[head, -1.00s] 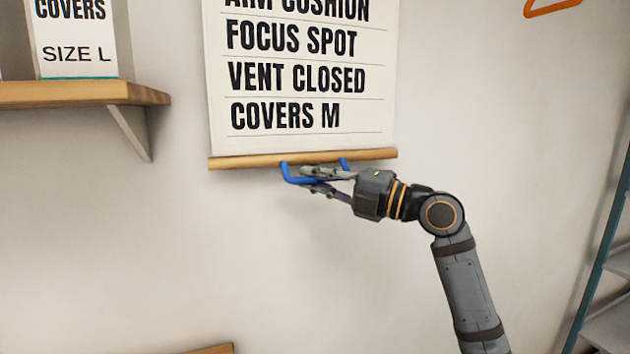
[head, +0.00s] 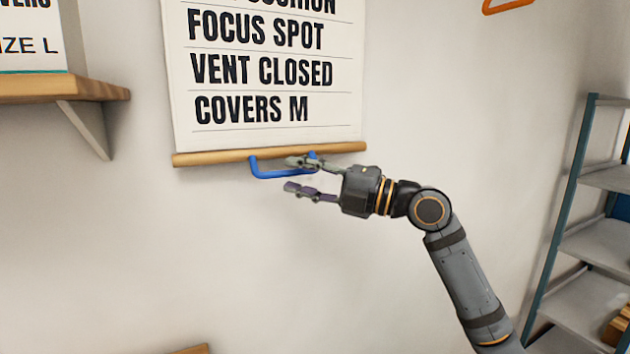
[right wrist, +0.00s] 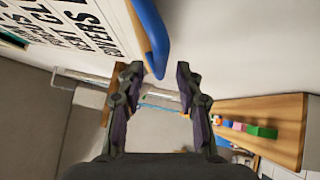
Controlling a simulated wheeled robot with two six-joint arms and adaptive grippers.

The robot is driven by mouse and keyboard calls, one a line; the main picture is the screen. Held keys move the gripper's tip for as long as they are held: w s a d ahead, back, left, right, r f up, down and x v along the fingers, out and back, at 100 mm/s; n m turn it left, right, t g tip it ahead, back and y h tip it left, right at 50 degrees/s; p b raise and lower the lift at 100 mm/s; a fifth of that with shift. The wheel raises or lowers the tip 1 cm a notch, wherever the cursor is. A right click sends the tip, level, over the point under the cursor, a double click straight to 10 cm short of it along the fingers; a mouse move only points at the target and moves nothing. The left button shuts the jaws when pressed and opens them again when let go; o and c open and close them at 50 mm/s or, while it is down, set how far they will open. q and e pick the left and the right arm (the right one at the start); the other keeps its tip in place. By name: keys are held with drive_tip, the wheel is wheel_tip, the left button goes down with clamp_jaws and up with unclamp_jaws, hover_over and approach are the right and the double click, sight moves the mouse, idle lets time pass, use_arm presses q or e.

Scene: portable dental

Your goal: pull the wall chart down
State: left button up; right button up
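The wall chart (head: 265,80) hangs on the wall in the head view, with printed lines ending in "COVERS M". A wooden rod (head: 215,158) runs along its bottom edge, and a blue handle (head: 268,174) hangs from the rod. My right gripper (head: 289,174) is open at the handle; its upper finger overlaps the handle in the picture and its lower finger is below it. In the right wrist view the two fingers stand apart, and the blue handle (right wrist: 150,35) reaches down to between the fingertips. I cannot tell whether they touch. My left gripper is not in view.
A wooden wall shelf (head: 60,88) with a box (head: 30,40) on it is at the left. A metal shelving rack (head: 590,240) stands at the right, and an orange hanger (head: 508,6) is at the top. The wall below the chart is mostly bare.

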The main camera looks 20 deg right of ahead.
drive_tip(key=shift+v, duration=2.2)
